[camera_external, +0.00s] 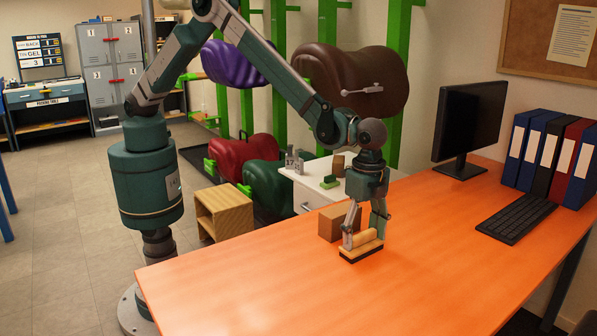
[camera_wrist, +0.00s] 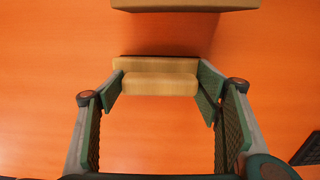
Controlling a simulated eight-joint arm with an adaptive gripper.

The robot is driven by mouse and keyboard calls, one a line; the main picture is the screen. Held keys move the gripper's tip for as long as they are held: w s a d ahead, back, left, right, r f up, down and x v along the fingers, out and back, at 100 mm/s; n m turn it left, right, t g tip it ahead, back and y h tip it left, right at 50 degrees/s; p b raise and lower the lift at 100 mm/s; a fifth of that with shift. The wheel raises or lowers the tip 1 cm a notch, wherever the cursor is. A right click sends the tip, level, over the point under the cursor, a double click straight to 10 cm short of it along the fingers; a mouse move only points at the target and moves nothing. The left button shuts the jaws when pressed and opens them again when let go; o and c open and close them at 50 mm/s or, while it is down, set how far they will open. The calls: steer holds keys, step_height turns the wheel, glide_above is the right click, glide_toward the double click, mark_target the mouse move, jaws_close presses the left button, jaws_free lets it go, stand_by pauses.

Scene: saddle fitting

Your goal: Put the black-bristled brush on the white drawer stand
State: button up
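The brush (camera_external: 362,250) has a pale wooden block and handle over dark bristles, and sits upright on the orange table. My gripper (camera_external: 364,233) points down over it, one finger at each end of the handle. In the wrist view the brush (camera_wrist: 160,84) lies between the fingertips of my gripper (camera_wrist: 160,80), with the fingers set wide. Whether the pads touch the handle ends cannot be told. The white drawer stand (camera_external: 306,187) is behind the table, left of my gripper, its top partly covered with things.
A brown box (camera_external: 337,222) stands just behind the brush and also shows in the wrist view (camera_wrist: 185,4). On the stand are grey metal parts (camera_external: 293,161), a green item (camera_external: 329,182) and a small brown block (camera_external: 338,165). A monitor (camera_external: 468,122) and keyboard (camera_external: 516,219) are right. The front table is clear.

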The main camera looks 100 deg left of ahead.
mark_target(363, 233)
steer(key=shift+o, duration=1.1)
steer(key=shift+r, duration=0.15)
step_height(363, 233, up, 12)
steer(key=p, duration=0.1)
stand_by(0.4)
